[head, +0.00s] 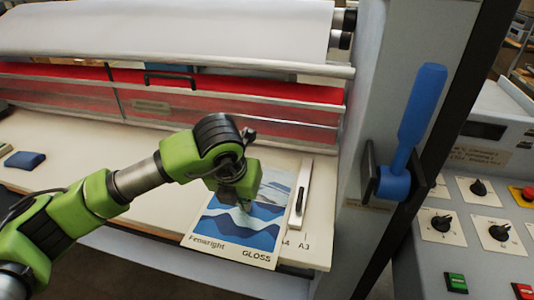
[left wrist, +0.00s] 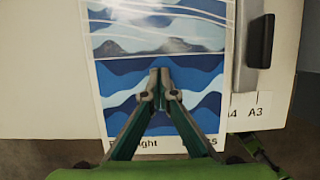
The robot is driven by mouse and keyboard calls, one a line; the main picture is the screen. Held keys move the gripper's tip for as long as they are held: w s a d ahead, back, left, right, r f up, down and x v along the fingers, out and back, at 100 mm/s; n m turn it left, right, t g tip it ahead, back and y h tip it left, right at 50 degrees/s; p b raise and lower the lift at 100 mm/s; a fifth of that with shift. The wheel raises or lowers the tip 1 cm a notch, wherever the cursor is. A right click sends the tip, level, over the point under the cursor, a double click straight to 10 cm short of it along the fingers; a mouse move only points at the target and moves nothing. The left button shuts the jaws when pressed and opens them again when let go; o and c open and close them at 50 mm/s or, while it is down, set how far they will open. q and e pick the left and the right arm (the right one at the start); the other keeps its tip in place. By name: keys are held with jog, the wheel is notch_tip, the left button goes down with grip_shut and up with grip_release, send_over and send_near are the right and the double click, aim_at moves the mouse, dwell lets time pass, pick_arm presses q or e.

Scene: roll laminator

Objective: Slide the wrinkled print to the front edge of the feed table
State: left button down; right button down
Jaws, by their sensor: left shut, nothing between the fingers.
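The print (head: 235,237) has blue and white wave bands and the word GLOSS. It lies on the cream feed table (head: 110,190), and its lower edge reaches the table's front edge and extends past it. It also fills the middle of the left wrist view (left wrist: 165,48). My left gripper (head: 243,203) is over the print with its fingertips together (left wrist: 160,78) and nothing between them. I cannot tell whether the tips touch the paper. The gripper and arm hide part of the print. My right gripper is not in view.
A side guide with a dark handle (head: 300,200) stands right of the print, by the A4 and A3 marks. A blue block (head: 25,160) lies at the left. The laminator's rollers (head: 160,30) are behind. A blue lever (head: 420,120) and control panel (head: 480,230) are at right.

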pick_arm(q)
jog(key=shift+s+f, duration=0.15)
jog(key=shift+s, duration=0.1)
jog(key=shift+s+a+b, duration=0.2)
jog(key=shift+s+b, duration=0.25)
jog(key=shift+s, duration=0.3)
jog(key=shift+r+p, duration=0.3)
jog(key=shift+r, duration=0.85)
jog(key=shift+w, duration=0.1)
jog(key=shift+r+p, duration=0.9)
jog(key=shift+r, duration=1.6)
